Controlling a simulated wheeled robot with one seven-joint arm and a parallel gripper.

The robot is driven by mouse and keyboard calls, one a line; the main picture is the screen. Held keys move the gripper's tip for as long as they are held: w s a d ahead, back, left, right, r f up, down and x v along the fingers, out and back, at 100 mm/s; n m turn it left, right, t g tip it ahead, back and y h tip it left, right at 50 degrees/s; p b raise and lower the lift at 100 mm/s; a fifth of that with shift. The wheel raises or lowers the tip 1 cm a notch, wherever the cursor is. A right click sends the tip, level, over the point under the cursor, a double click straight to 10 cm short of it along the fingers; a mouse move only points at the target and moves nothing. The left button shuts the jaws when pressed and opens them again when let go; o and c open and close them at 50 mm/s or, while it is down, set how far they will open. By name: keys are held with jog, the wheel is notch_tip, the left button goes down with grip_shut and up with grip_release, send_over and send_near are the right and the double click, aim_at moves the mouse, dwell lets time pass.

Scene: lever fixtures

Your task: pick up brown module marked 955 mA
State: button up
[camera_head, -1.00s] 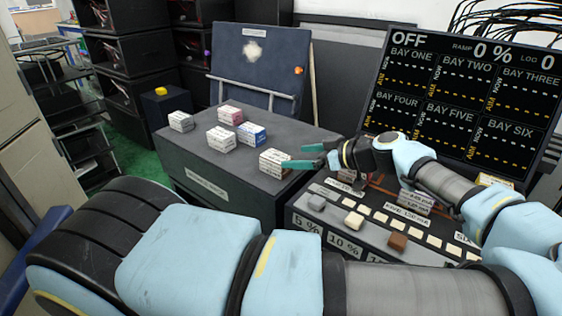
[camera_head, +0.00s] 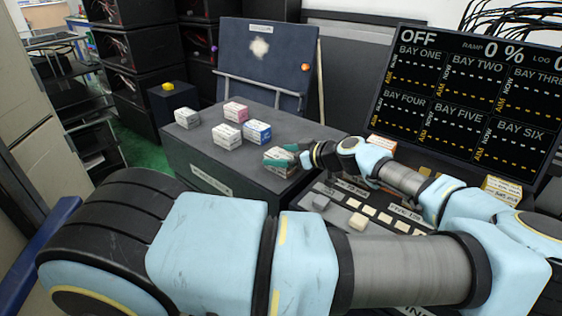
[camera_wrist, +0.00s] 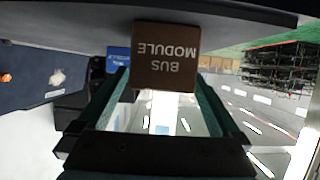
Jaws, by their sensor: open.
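A box module (camera_head: 280,170) with a printed pale face sits at the near right edge of the dark cabinet top. In the wrist view a brown module (camera_wrist: 166,55) shows an upside-down "BUS MODULE" label. My gripper (camera_wrist: 163,82) is open, with one teal finger along each side of the brown module. In the head view my gripper (camera_head: 287,155) overlaps the box at the cabinet edge and partly hides it. I cannot read a 955 mA marking, nor tell whether the fingers touch the module.
White (camera_head: 187,118), pink (camera_head: 236,112), white-and-red (camera_head: 226,136) and blue (camera_head: 257,131) modules stand farther left on the cabinet top (camera_head: 200,155). A lower console with buttons (camera_head: 357,222) lies right of it. A large screen (camera_head: 465,95) stands behind my arm.

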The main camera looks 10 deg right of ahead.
jog(key=shift+w+a+f, duration=0.1)
jog(key=c, duration=1.5)
